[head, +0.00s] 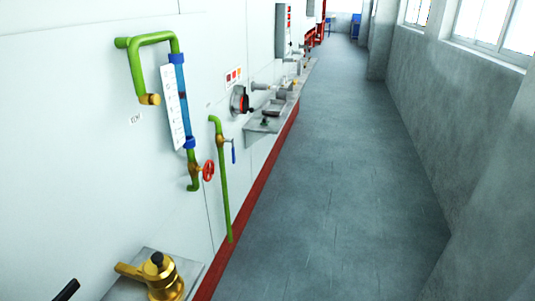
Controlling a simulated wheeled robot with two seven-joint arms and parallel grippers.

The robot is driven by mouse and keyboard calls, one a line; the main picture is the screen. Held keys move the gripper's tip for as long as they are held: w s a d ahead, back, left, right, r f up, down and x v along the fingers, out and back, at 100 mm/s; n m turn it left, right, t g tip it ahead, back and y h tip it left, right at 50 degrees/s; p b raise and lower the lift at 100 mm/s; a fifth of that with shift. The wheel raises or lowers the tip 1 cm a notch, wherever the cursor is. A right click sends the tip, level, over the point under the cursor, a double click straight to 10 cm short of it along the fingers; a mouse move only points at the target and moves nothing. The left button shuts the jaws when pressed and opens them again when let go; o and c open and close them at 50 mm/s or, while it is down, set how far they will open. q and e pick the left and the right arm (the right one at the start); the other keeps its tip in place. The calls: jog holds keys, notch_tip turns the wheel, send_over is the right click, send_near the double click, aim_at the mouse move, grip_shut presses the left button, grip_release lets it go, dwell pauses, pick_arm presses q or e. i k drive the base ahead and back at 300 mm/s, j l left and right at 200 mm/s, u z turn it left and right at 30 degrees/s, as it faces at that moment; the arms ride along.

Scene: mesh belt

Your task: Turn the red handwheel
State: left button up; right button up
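The red handwheel (208,171) is small and round. It sits on a brass valve (194,169) at the lower end of a green and blue pipe assembly on the pale wall. The wheel stands out from the pipe towards the right and is seen at a slant. Nothing touches it. Neither of my grippers can be made out in the head view. A short black bar (66,290) shows at the bottom left edge; I cannot tell what it belongs to.
A green pipe (223,190) with a blue lever (233,151) stands just right of the wheel. A brass fitting (160,280) sits on a ledge below. A grey shelf (262,127) with fittings juts from the wall further on. The grey floor (340,190) is clear.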

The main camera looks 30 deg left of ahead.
aim_at(210, 171)
jog(key=i+u, duration=0.15)
jog(key=i, duration=0.3)
jog(key=i+l+u, duration=0.1)
jog(key=i, duration=0.35)
jog(key=i+l+u, duration=0.15)
jog(key=i, duration=0.3)
